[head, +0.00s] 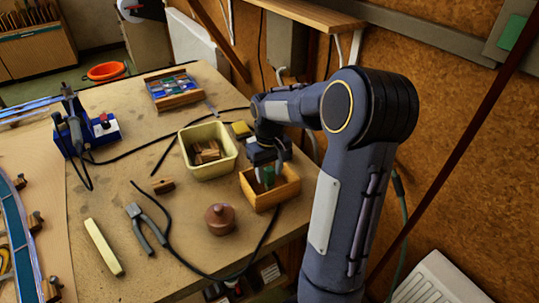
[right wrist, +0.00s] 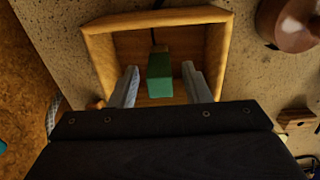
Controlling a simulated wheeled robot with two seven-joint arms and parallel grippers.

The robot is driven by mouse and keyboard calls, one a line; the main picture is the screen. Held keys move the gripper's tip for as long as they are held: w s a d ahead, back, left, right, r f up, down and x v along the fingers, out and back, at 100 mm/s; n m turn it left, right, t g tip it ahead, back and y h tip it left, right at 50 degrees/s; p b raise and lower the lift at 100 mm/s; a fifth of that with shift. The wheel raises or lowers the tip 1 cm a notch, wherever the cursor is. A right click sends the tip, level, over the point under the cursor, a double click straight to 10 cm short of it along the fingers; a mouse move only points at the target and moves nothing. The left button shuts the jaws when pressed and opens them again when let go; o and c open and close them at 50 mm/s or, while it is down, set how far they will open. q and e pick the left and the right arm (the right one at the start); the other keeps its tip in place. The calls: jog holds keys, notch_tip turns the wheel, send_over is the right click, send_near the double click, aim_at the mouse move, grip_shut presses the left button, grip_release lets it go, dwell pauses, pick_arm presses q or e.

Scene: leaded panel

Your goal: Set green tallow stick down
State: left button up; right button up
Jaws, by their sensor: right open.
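The green tallow stick (head: 268,177) is inside a small open wooden box (head: 272,199) near the table's right edge. My right gripper (head: 266,168) reaches down into the box from above. In the right wrist view, the green stick (right wrist: 159,76) lies between the two grey fingers of my right gripper (right wrist: 159,70), with a gap on each side. The jaws are open. The wooden box (right wrist: 222,45) frames the fingers, and its near side is hidden by the gripper body. My left gripper is out of view.
A cream tub (head: 208,172) with wooden pieces stands left of the box. A round brown lidded pot (head: 220,218), pliers (head: 147,228) and a pale yellow bar (head: 103,247) lie in front. A dark cable crosses the table. The brown wall is close on the right.

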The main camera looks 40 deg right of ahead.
notch_tip(320, 180, up, 10)
jog(key=shift+r, duration=0.2)
jog(key=shift+s+a+r, duration=0.15)
jog(key=shift+a+r, duration=0.05)
jog(key=s+a+f+t+y, duration=0.2)
jog(key=s+a, duration=0.6)
jog(key=a, duration=0.2)
jog(key=s+a+f+n+t+y, duration=0.1)
jog(key=s+a+f+t, duration=0.1)
jog(key=s+a, duration=0.6)
jog(key=a+t, duration=0.1)
jog(key=a, duration=0.2)
jog(key=shift+f+n+t+y, duration=0.2)
jog(key=shift+n+t+y, duration=0.1)
jog(key=shift+y, duration=0.1)
